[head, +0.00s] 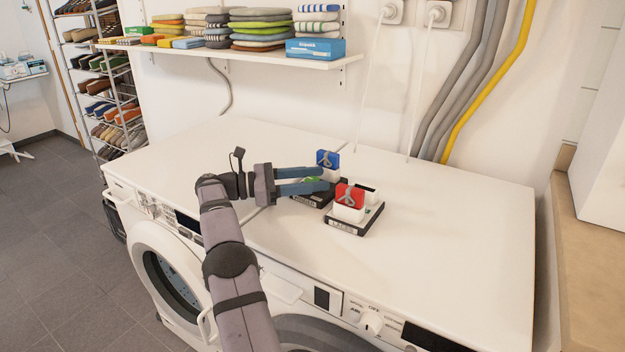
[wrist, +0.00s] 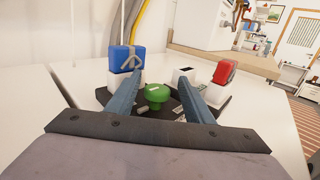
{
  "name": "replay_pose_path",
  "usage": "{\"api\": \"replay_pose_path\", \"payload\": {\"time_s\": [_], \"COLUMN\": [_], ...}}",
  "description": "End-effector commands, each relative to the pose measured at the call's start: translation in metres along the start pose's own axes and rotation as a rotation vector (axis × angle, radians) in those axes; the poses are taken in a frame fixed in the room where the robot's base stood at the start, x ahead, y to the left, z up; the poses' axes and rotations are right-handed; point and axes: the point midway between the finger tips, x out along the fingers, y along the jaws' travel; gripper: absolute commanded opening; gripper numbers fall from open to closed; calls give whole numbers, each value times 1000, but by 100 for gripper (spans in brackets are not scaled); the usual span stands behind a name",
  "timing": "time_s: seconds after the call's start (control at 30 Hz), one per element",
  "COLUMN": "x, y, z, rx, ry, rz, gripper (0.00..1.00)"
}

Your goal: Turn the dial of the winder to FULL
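The winder (head: 314,200) is a low black base with a label on its front, standing on the white machine tops. Its green dial (wrist: 157,94) is a round knob on a short stem; only a sliver of green (head: 312,180) shows in the head view. My gripper (head: 326,179) is open, with its two blue fingers reaching over the winder. In the wrist view the dial lies between the fingers (wrist: 158,92), with a visible gap on both sides. The marks around the dial are too small to read.
A blue block (head: 328,160) in a white holder stands just beyond the fingertips. The white top (head: 450,210) is clear to the right.

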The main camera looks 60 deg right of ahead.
Motion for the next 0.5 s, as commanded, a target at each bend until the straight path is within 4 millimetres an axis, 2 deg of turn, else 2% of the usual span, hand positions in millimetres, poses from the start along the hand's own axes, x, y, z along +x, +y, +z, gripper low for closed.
{"api": "replay_pose_path", "payload": {"time_s": [0.27, 0.5], "x": [-1, 0], "y": [0, 0], "z": [1, 26], "rx": [-2, 1], "ry": [1, 1], "rz": [2, 2], "gripper": [47, 47]}}
